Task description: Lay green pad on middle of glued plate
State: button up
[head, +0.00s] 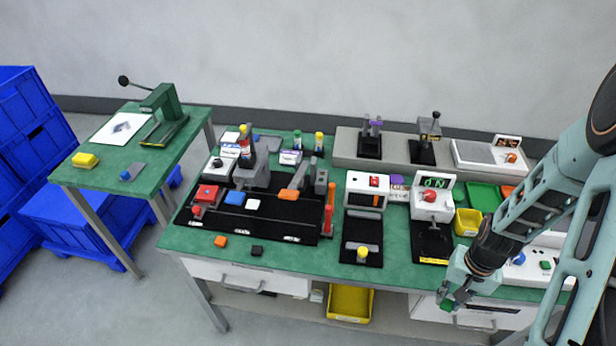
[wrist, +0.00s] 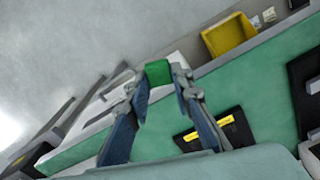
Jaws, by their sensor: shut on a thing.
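My gripper (head: 452,297) hangs at the front right of the main table, by its front edge. It is shut on a green pad (wrist: 158,72), held between the fingertips in the wrist view. The pad also shows as a small green block (head: 446,304) in the head view. I cannot tell for sure which thing is the glued plate. A small white square (head: 253,204) and a blue block (head: 234,197) lie on the black fixture (head: 283,229) at the left of the main table, far from my gripper.
A black base with a yellow label (head: 433,243) and a yellow-knobbed fixture (head: 362,252) stand left of my gripper. An orange block (head: 220,241) and a black block (head: 257,250) lie near the front edge. A side table (head: 147,178) holds a green press (head: 160,105).

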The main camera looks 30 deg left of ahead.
aim_at(207, 191)
jog(key=k+j+u, duration=0.1)
jog(key=j, duration=0.4)
jog(key=k+j+u, duration=0.1)
jog(key=k+j, duration=0.15)
jog(key=j, duration=0.25)
jog(key=k+j+u, duration=0.1)
jog(key=j, duration=0.4)
jog(key=k+j+u, duration=0.1)
jog(key=j, duration=0.4)
jog(key=k+j+u, duration=0.1)
jog(key=j, duration=0.45)
jog(key=i+j, duration=0.15)
jog(key=i, duration=0.3)
jog(key=i+j+u, duration=0.1)
jog(key=i, duration=0.35)
